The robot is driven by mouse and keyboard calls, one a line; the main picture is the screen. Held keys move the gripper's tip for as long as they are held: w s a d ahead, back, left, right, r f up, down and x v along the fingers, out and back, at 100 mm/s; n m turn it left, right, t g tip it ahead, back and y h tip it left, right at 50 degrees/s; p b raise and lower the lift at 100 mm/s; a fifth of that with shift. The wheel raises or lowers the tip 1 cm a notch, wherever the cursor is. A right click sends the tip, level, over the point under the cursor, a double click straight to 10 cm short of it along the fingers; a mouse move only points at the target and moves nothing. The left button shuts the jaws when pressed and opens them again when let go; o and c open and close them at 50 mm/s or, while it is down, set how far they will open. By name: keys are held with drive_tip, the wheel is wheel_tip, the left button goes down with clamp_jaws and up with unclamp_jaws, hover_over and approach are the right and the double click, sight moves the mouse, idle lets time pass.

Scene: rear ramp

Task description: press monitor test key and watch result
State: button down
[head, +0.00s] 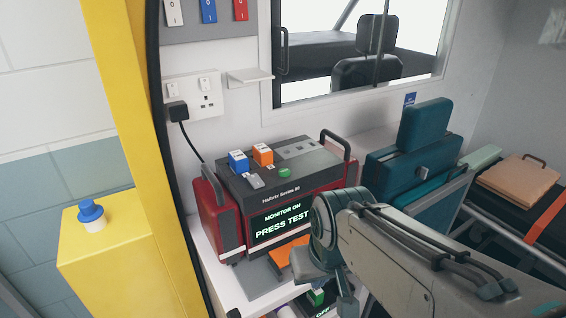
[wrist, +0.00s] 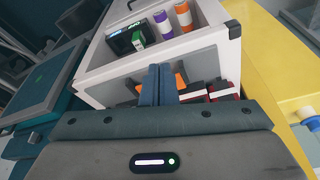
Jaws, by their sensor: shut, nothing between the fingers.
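The red and black monitor (head: 270,200) stands on a white counter, its lit screen (head: 279,220) reading "MONITOR ON" and "PRESS TEST". My gripper's fingers (wrist: 158,85) are together and empty in the wrist view. In the head view my arm reaches in from the lower right, with its end low in front of the monitor and partly hiding it.
An orange piece (head: 284,252) lies before the monitor. A yellow pillar (head: 110,245) with a blue knob (head: 91,212) stands left.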

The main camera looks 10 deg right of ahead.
wheel_tip(320, 180, up, 18)
drive_tip(key=m+t+y+p, duration=0.4)
drive_tip(key=t+p, duration=0.1)
hover_over(287, 173)
drive_tip(key=shift+s+f, duration=0.1)
drive_tip(key=shift+f, duration=0.05)
drive_tip(key=shift+f, duration=0.15)
wheel_tip(287, 173, down, 7)
drive_tip(key=b, duration=0.5)
drive_tip(key=shift+f+b, duration=0.8)
drive_tip(key=shift+b, duration=0.15)
drive_tip(key=shift+f+b, duration=0.45)
drive_tip(key=shift+b, duration=0.15)
